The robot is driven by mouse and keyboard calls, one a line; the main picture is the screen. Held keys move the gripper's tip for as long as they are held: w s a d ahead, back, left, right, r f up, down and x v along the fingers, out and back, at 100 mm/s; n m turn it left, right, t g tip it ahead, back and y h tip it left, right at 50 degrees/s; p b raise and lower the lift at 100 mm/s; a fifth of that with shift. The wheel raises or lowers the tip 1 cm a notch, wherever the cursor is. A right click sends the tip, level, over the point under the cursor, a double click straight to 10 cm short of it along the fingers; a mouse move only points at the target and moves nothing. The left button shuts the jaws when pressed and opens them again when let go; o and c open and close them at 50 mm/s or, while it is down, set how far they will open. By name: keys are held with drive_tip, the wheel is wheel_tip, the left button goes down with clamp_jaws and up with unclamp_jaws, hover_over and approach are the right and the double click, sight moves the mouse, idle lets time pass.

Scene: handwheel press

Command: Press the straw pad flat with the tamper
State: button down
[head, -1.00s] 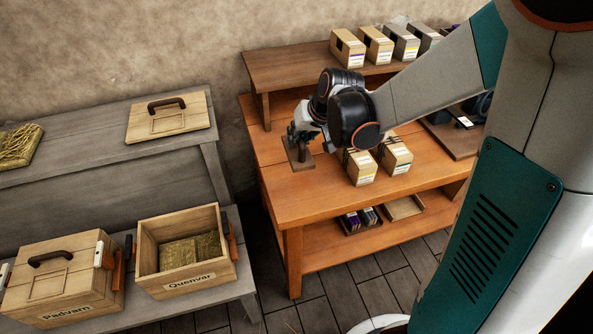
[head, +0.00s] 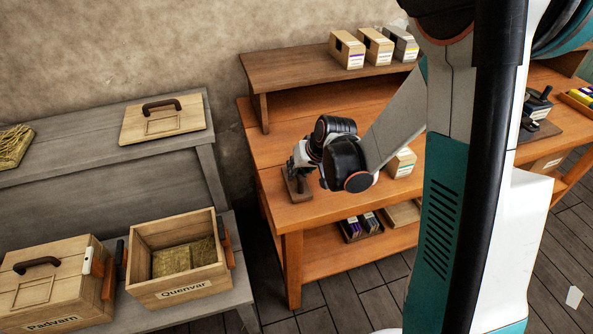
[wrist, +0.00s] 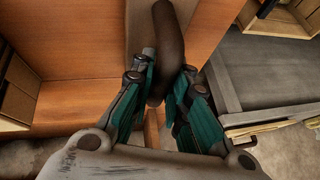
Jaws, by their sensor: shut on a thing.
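My gripper (head: 299,167) is shut on the dark handle (wrist: 168,50) of the tamper, seen between the fingers in the wrist view. The tamper's flat brown wooden base (head: 299,191) is over the front left corner of the orange table; I cannot tell whether it touches. The open wooden crate labelled Quenvar (head: 180,291) stands on the low grey shelf, left of the tamper. Straw padding (head: 185,257) lies inside it; the near wall hides part of it. My gripper is apart from the crate.
A lidded crate labelled Padvarn (head: 52,292) stands left of Quenvar. A loose lid (head: 163,120) and a straw piece (head: 14,147) lie on the grey bench (head: 90,150). Small boxes (head: 347,50) line the raised shelf. A floor gap separates bench and orange table (head: 345,206).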

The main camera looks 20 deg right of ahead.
drive_tip(key=shift+f, duration=0.2)
drive_tip(key=c, duration=1.6)
unclamp_jaws()
drive_tip(key=shift+o, duration=0.2)
drive_tip(key=shift+r, duration=0.15)
drive_tip(key=p+v, duration=0.5)
drive_tip(key=v, duration=0.8)
drive_tip(key=shift+s+d+r+p, duration=0.15)
drive_tip(key=shift+s+r+p, duration=0.05)
drive_tip(key=shift+s+p, duration=0.1)
